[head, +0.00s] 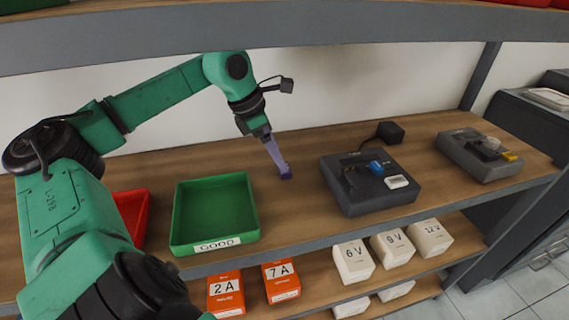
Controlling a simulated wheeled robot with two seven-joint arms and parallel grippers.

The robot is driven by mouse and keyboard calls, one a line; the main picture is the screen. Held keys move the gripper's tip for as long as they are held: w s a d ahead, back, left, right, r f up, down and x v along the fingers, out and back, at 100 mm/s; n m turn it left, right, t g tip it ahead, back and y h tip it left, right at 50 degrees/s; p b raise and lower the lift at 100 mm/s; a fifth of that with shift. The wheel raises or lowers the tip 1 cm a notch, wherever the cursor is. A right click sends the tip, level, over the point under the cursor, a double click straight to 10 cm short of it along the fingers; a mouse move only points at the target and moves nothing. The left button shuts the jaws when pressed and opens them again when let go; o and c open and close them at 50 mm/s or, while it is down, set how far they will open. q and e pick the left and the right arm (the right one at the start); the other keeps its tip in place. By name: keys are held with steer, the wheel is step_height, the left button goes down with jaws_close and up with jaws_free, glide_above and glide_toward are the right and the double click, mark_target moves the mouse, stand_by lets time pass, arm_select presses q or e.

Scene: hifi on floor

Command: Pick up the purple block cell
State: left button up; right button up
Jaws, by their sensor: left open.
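The purple block cell (287,175) is a small dark purple piece on the wooden shelf, between the green tray and the dark tester box. My left gripper (283,171) reaches down to it from above, its pale purple fingers tilted to the lower right. The fingertips are right at the block and partly cover it. The gripper is open; I cannot tell whether the fingers touch the block. My right gripper is not in view.
A green tray (181,215) labelled GOOD and a red tray (146,205) stand to the left. A dark box (350,203) with a blue part stands to the right, another grey device (478,172) beyond it. An upper shelf (300,30) overhangs the workspace. White boxes (353,262) and orange boxes (226,292) sit below.

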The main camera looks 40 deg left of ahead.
arm_select(q)
steer(key=p+x, duration=0.2)
steer(key=x, duration=0.2)
steer(key=shift+w+a+p, duration=0.1)
steer(key=shift+w+p, duration=0.05)
steer(key=shift+p, duration=0.25)
steer(key=shift+w+f, duration=0.1)
steer(key=shift+f, duration=0.25)
steer(key=shift+c, duration=0.9)
jaws_close()
steer(key=shift+r, duration=0.1)
